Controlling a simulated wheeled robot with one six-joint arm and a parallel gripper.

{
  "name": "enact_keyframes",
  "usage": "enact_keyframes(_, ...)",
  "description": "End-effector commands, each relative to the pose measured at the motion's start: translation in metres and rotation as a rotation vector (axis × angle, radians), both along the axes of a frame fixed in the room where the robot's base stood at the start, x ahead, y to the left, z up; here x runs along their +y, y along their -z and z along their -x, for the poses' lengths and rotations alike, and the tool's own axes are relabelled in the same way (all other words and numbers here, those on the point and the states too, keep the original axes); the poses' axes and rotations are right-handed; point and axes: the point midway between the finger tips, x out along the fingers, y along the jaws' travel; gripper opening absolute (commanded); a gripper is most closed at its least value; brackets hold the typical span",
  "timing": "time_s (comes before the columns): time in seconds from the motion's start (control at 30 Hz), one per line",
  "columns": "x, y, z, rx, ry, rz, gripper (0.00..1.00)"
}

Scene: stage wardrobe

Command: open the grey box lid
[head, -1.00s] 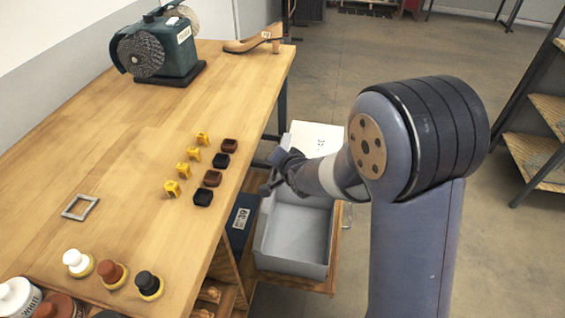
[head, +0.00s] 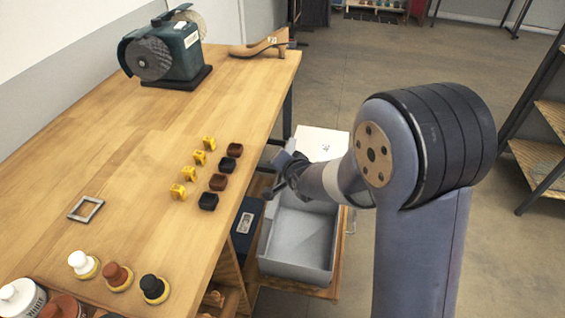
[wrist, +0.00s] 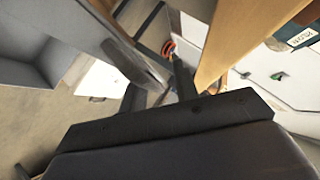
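The grey box (head: 298,262) stands on a low wooden shelf beside the workbench. Its top is open and I see into its empty inside. It also shows at the left of the wrist view (wrist: 35,68). A grey panel runs from the box towards my fingers in the wrist view; I cannot tell whether it is the lid. My gripper (head: 275,175) is above the box's far left corner, close to the bench edge. In the wrist view my gripper (wrist: 158,88) has its dark fingers apart. Whether it touches the panel is unclear.
A white labelled surface (head: 322,143) lies behind the box. A dark blue box (head: 246,225) sits left of it, under the bench.

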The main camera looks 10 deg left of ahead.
Motion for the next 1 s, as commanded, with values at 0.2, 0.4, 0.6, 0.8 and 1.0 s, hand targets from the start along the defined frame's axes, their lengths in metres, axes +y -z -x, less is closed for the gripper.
enact_keyframes(0.2, -0.002, 0.003, 0.004, 0.01, 0.0, 0.006, 0.32)
enact_keyframes(0.4, -0.012, -0.01, 0.02, 0.007, 0.0, 0.004, 0.32)
enact_keyframes(0.6, -0.027, -0.031, 0.044, 0.003, 0.0, 0.002, 0.32)
enact_keyframes(0.8, -0.039, -0.048, 0.065, -0.001, 0.001, 0.0, 0.32)
enact_keyframes(1.0, -0.046, -0.056, 0.077, 0.0, 0.0, 0.0, 0.32)
